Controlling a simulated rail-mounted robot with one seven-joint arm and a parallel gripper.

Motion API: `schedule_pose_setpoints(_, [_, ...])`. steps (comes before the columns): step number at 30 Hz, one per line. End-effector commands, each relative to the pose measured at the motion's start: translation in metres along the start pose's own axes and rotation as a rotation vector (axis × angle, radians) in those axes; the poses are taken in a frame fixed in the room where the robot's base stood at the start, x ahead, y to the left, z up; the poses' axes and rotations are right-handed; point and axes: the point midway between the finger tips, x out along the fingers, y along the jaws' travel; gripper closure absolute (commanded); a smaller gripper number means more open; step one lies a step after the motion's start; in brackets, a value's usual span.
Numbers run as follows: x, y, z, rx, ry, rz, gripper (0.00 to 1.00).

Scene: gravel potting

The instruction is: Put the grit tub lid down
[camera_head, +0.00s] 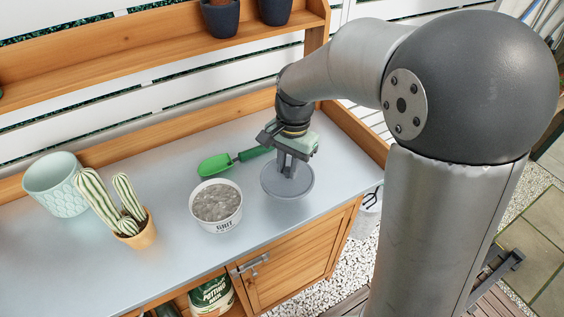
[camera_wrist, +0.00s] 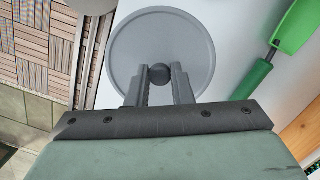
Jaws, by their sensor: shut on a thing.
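The grit tub lid (camera_head: 287,184) is a round grey disc with a dark knob, at the right end of the metal bench top. In the wrist view the lid (camera_wrist: 133,50) is seen from above, with its knob between my fingers. My gripper (camera_head: 288,173) is shut on the knob, pointing down; it also shows in the wrist view (camera_wrist: 159,76). The lid looks level and at or just above the bench top; I cannot tell if it touches. The white grit tub (camera_head: 217,205) stands uncovered left of the lid, full of grey gravel.
A green trowel (camera_head: 216,165) lies behind the tub, its handle reaching near my gripper. A potted cactus (camera_head: 133,228) and a pale green pot (camera_head: 54,183) stand at the left. The bench's front edge is close to the lid. A shelf (camera_head: 130,47) runs above.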

Motion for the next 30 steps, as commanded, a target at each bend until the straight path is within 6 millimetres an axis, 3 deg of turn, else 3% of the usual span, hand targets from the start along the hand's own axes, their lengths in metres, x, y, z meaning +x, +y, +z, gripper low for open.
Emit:
schedule_pose_setpoints(6, [0.028,-0.021,-0.016,0.0,-0.001,0.001,1.0])
schedule_pose_setpoints(12, [0.038,-0.029,-0.022,0.0,0.0,0.0,1.0])
schedule_pose_setpoints(18, [0.065,-0.028,-0.025,0.001,-0.001,0.002,1.0])
schedule_pose_setpoints(30, [0.072,-0.029,-0.026,0.0,0.001,-0.001,1.0])
